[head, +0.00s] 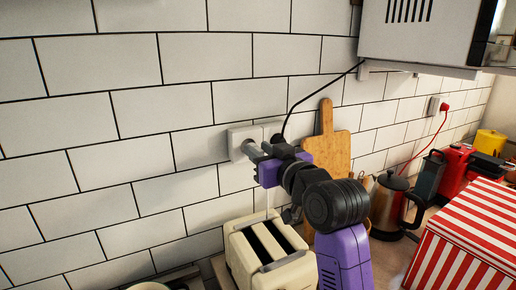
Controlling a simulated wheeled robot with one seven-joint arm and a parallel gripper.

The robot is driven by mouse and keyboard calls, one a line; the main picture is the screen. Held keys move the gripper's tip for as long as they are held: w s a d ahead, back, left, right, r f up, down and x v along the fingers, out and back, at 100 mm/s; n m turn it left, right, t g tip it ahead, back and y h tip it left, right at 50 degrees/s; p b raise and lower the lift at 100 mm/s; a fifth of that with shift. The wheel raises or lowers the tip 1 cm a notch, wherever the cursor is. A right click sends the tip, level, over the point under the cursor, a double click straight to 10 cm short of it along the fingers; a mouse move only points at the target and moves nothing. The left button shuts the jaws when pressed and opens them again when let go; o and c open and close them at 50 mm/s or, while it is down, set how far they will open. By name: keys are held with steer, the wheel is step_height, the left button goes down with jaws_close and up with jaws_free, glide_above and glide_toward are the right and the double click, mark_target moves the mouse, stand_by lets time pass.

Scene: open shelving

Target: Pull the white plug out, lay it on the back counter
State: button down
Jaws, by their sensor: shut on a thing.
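A white wall socket plate (236,137) is on the tiled wall, left of centre. My gripper (257,151) is at the front of this socket, shut on the white plug, which is mostly hidden by the fingers and the purple gripper body. I cannot tell whether the plug still sits in the socket. A thin white cord (267,199) hangs below my gripper toward the toaster. The counter (397,252) runs along the wall below, largely covered by appliances and my arm.
A cream toaster (270,255) stands just below my gripper. A black plug (277,138) with a black cord sits close right of it. A wooden board (328,150) leans behind. A kettle (391,205) and striped box (465,240) stand to the right.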

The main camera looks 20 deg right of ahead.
steer(key=shift+s+d+p, duration=0.1)
steer(key=shift+s+p, duration=0.25)
steer(key=shift+s, duration=0.95)
steer(key=shift+s, duration=0.1)
